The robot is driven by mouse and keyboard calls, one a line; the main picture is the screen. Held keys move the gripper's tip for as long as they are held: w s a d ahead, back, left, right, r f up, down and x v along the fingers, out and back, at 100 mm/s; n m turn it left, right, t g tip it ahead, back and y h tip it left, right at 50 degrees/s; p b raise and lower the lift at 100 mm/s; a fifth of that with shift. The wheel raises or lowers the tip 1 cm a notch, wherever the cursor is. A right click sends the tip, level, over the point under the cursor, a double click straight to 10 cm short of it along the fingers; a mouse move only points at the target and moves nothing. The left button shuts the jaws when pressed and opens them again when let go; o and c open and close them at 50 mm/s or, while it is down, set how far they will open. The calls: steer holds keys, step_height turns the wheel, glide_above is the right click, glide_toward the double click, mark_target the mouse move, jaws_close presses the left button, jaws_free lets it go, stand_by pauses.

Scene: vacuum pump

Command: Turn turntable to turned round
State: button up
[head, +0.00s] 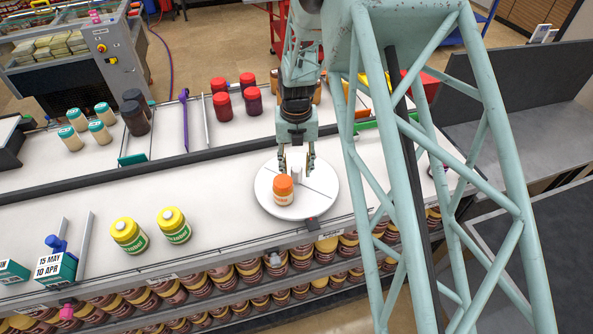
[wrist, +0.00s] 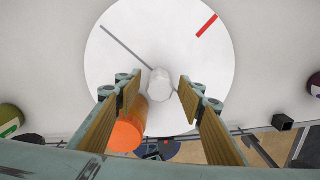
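The turntable (head: 318,197) is a round white disc on the white counter, with a thin dark line and a red mark (wrist: 206,26) on its top. A white knob (wrist: 160,82) stands at its centre. A jar with an orange lid (head: 283,188) stands on the disc, at the front left of the knob; its orange lid (wrist: 126,135) also shows in the wrist view, partly behind the left finger. My gripper (head: 297,166) is over the disc, pointing down. Its wood-coloured fingers (wrist: 157,95) are apart, one on each side of the knob, with gaps visible.
Two yellow-lidded jars (head: 174,225) stand left of the turntable. Red-lidded jars (head: 222,105) and a purple bar (head: 185,118) are on the rear strip, behind a dark rail (head: 215,152). Shelves of jars (head: 236,282) lie below the front edge. Counter between the yellow-lidded jars and the disc is clear.

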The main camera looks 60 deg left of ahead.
step_height(320, 180, up, 11)
stand_by(0.7)
steer(key=shift+b, duration=0.3)
steer(key=m+b, duration=1.3)
steer(key=shift+d+r, duration=0.15)
steer(key=shift+r, duration=0.15)
steer(key=shift+f, duration=0.1)
stand_by(0.3)
steer(key=shift+f, duration=6.8)
